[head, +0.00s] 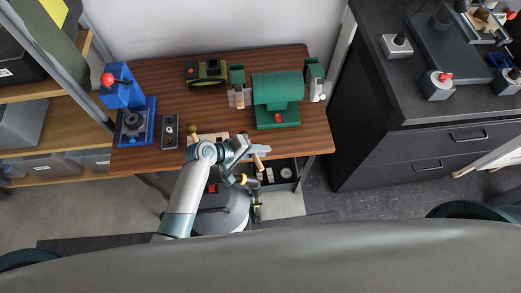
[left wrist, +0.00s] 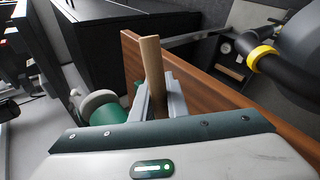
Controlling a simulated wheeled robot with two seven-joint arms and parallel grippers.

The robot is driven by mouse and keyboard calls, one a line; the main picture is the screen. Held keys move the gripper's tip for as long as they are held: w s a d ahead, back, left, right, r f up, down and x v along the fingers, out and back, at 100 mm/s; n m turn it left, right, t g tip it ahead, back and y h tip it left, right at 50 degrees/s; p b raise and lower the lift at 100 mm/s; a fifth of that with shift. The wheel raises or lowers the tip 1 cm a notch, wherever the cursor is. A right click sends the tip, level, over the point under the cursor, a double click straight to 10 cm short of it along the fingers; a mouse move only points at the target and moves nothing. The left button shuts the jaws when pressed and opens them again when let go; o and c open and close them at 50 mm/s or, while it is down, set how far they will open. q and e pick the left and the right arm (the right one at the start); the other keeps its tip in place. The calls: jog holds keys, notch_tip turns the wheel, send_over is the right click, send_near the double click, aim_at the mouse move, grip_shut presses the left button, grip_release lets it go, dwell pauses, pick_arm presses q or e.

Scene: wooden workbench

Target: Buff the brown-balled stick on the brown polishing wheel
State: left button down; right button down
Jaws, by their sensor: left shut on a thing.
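My left gripper (head: 255,151) is shut on a plain light wooden stick (head: 258,162), just off the front edge of the bench. In the left wrist view the stick (left wrist: 152,65) stands between the fingers of my left gripper (left wrist: 160,98). I cannot make out a ball on its end. The green polishing machine (head: 277,88) stands at the bench's right, with a pale wheel at its left end (head: 239,97) and another at its right end (head: 316,92). My right gripper is not in view.
A light wooden holder (head: 208,138) lies partly behind my left arm. A blue press (head: 134,115), a dark panel (head: 170,131) and an olive machine (head: 207,72) stand on the wooden bench (head: 147,160). A grey vacuum (head: 222,214) sits below the front edge.

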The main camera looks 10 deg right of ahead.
pick_arm(q)
jog(key=shift+w, duration=0.15)
jog(key=shift+w+f+b, duration=0.15)
jog(key=shift+w+b, duration=2.05)
jog(key=shift+w, duration=0.9)
jog(key=shift+w+b, duration=0.3)
jog(key=shift+w, duration=0.3)
jog(key=shift+w, duration=0.7)
jog(key=shift+r, duration=0.2)
jog(key=shift+w+r, duration=0.1)
jog(key=shift+w, duration=0.05)
dwell(1.4)
